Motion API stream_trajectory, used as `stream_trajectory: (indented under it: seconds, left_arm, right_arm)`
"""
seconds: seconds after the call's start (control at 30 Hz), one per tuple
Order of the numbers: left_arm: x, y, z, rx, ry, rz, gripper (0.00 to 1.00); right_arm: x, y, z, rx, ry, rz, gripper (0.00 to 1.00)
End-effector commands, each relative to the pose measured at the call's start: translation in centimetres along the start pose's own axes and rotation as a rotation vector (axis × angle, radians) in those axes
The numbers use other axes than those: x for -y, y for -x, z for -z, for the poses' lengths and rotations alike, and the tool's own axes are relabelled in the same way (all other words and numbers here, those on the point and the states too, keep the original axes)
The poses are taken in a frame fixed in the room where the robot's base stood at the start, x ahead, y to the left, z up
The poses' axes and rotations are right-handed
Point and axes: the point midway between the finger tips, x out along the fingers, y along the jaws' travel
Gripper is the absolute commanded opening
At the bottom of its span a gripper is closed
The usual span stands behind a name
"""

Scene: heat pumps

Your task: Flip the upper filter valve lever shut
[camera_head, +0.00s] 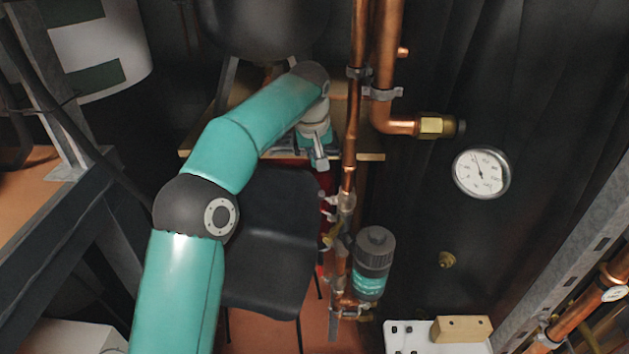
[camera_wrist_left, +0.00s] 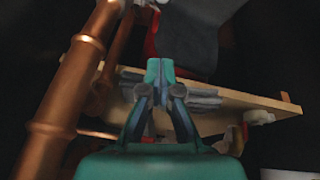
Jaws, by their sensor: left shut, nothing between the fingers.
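The filter (camera_head: 373,265), a cylinder with a dark grey cap and a teal band, stands beside the vertical copper pipe (camera_head: 350,150) in the head view. Valve fittings (camera_head: 344,203) sit on the pipework above and left of it. A small yellowish part (camera_head: 331,236) shows there, but I cannot tell clearly which piece is the upper lever or how it is turned. My left gripper (camera_head: 321,163) is left of the pipe and above these fittings. In the left wrist view its fingertips (camera_wrist_left: 160,66) are together and empty. My right gripper is not in view.
A gauge (camera_head: 481,174) and a brass-ended pipe (camera_head: 432,125) are on the right. In the wrist view a copper pipe (camera_wrist_left: 72,85) runs close on the left.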

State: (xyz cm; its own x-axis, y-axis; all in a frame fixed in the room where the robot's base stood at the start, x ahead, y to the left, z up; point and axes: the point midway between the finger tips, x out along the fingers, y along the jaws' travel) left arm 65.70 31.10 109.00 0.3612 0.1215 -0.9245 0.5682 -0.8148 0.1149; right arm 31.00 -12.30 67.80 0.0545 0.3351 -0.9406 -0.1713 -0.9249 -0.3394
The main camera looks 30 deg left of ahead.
Motion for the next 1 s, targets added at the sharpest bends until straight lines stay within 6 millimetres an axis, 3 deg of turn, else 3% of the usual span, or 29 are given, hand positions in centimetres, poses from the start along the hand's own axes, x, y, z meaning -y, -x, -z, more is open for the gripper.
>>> stream_trajectory:
  seconds: [0.17,0.6,0.97,1.0]
  left_arm:
    - [0.1,-4.1,-0.1,0.004,0.0,0.003,0.0]
    - [0.0,-4.6,-3.7,0.001,-0.001,0.0,0.0]
    - [0.0,-4.6,-3.9,0.0,-0.001,0.0,0.0]
    - [1.2,-4.8,-3.1,0.0,0.005,0.001,0.0]
  right_arm:
    - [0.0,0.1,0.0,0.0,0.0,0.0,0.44]
    - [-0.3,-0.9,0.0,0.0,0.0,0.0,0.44]
    - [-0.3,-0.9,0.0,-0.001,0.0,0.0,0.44]
    - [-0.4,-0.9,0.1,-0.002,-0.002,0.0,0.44]
